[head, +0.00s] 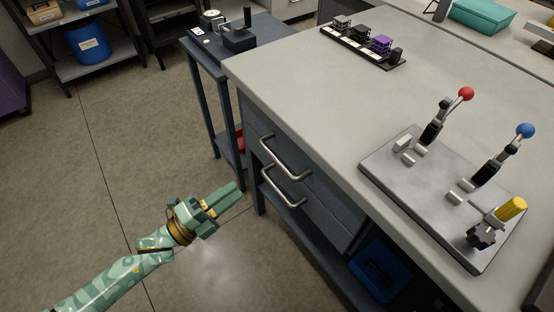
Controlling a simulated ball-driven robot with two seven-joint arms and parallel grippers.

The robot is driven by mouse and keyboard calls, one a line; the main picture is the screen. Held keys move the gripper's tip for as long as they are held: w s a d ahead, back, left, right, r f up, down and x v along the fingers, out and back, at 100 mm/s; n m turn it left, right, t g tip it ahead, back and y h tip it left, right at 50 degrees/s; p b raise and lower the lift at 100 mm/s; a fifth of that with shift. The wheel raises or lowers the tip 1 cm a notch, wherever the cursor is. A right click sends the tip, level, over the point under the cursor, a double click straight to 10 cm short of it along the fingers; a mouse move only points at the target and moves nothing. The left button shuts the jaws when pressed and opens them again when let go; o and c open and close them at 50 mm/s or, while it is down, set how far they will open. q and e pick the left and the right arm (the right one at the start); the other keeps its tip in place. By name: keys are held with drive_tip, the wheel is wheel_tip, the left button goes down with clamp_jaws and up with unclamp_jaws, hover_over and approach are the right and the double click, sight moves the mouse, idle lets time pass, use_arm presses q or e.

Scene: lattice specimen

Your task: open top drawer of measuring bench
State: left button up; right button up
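The measuring bench (300,85) has a pale grey top and dark blue-grey drawers on its left-facing side. The top drawer (318,185) has a curved metal bar handle (286,160) and looks shut. A second drawer with a similar handle (283,189) sits just below it and also looks shut. My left gripper (232,192), green with brass-coloured parts, is over the floor to the left of the drawers. Its fingers point toward the handles but are apart from them. The gap between the fingers is unclear. My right gripper is not in view.
A metal plate (400,190) with red-knobbed and blue-knobbed levers lies on the bench top. A black rack (365,47) holds small lattice blocks. The floor (110,170) at left is clear.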

sight(277, 158)
use_arm(q)
drive_tip(key=b+x, duration=0.2)
drive_tip(key=x, duration=1.1)
drive_tip(key=shift+w+d, duration=0.25)
clamp_jaws()
